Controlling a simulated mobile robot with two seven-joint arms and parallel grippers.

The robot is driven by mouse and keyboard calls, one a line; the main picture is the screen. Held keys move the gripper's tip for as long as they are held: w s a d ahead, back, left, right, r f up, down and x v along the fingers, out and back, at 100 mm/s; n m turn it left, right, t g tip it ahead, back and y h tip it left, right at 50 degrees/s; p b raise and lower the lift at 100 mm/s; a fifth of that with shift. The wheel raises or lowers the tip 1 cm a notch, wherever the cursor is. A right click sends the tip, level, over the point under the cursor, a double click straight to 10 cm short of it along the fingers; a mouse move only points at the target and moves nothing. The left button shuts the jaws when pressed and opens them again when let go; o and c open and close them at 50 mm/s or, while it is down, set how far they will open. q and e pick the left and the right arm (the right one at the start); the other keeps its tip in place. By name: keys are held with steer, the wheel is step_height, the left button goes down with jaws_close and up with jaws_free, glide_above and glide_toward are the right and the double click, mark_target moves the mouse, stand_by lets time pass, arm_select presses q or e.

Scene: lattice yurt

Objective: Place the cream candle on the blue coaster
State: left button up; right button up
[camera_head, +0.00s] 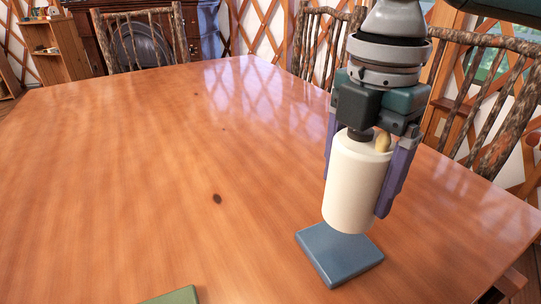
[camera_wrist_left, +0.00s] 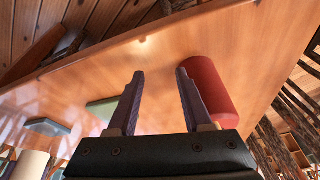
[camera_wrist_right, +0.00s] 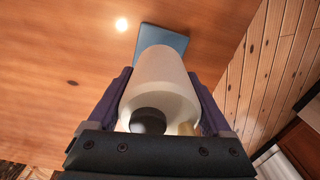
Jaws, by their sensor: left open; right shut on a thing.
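My right gripper (camera_head: 364,192) is shut on the cream candle (camera_head: 354,185), a pale cylinder held upright with a finger on each side. The blue coaster (camera_head: 338,262), a flat square, lies on the table below the candle, its near part uncovered. In the right wrist view, the candle (camera_wrist_right: 160,85) hides part of the coaster (camera_wrist_right: 165,38). In the left wrist view, a gap shows between the candle (camera_wrist_left: 28,165) and the coaster (camera_wrist_left: 48,127). My left gripper (camera_wrist_left: 158,85) is open and empty, and out of the head view.
A red candle (camera_wrist_left: 210,90) stands beside a left finger in the left wrist view. A green coaster (camera_head: 175,296) lies at the near edge of the head view. The wooden table (camera_head: 150,150) is mostly clear. Chairs (camera_head: 140,38) stand around its far side.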

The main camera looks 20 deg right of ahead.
arm_select(q)
steer(key=shift+a+f+b, duration=0.2)
steer(key=shift+f+b, duration=0.5)
steer(key=shift+f, duration=0.15)
arm_select(e)
steer(key=shift+f, duration=3.1)
steer(key=shift+f, duration=0.1)
steer(key=o, duration=1.4)
